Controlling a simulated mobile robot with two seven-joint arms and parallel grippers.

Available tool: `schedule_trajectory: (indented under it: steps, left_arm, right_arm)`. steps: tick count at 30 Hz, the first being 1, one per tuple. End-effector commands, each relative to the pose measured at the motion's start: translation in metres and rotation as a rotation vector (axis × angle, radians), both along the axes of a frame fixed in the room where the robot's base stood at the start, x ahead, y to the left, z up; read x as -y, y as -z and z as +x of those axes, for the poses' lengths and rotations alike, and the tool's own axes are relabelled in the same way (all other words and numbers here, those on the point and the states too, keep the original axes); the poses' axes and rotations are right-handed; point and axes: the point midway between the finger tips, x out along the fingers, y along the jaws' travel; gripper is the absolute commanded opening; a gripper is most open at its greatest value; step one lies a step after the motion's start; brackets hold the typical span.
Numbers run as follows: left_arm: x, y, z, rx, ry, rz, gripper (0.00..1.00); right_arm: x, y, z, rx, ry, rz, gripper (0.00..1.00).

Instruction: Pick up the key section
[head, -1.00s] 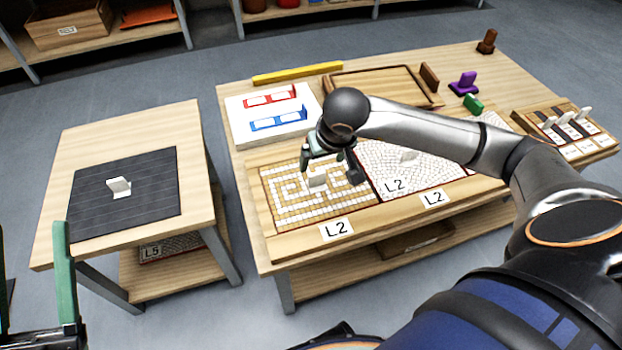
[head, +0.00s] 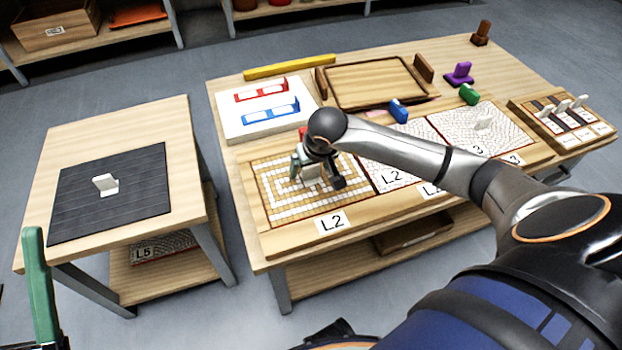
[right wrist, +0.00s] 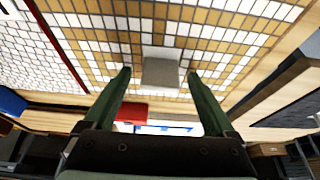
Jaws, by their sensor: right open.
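The key section (head: 275,212) is a tan and white mosaic panel with a Greek key pattern. It lies flat at the left of the large table's front tray, above an L2 label. My right gripper (head: 318,176) is over it, open, with fingers pointing down around its pale handle. In the right wrist view the handle (right wrist: 161,68) stands between the two green fingertips, with a small gap on each side. My left gripper (head: 40,290) shows only as one green finger at the lower left, away from the panel; its other finger is out of view.
White mosaic panels (head: 455,125) with handles lie to the right in the same tray. Red and blue pieces lie on a white board (head: 232,118) behind. A small table (head: 115,135) at left bears a dark mat (head: 75,210) with a white handle upright on it.

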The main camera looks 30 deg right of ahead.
Motion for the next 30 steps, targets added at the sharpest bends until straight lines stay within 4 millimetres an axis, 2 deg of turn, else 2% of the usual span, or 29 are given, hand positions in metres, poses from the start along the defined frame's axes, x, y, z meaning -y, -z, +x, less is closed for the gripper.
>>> schedule_trajectory:
  steps: [4, 27, 30]
  left_arm:
    - [0.0002, -0.0005, -0.0001, 0.0, 0.001, -0.001, 0.57]
    - [0.0008, -0.0005, -0.0002, 0.0, 0.002, -0.001, 0.57]
    - [0.0008, -0.0005, -0.0002, 0.0, 0.002, -0.001, 0.57]
  right_arm:
    - [0.0, -0.0006, -0.0001, 0.0, 0.0, 0.0, 0.88]
    - [0.0, -0.0009, -0.0003, 0.0, 0.0, 0.0, 0.01]
    - [0.0, -0.0009, -0.0003, 0.0, 0.0, 0.0, 0.0]
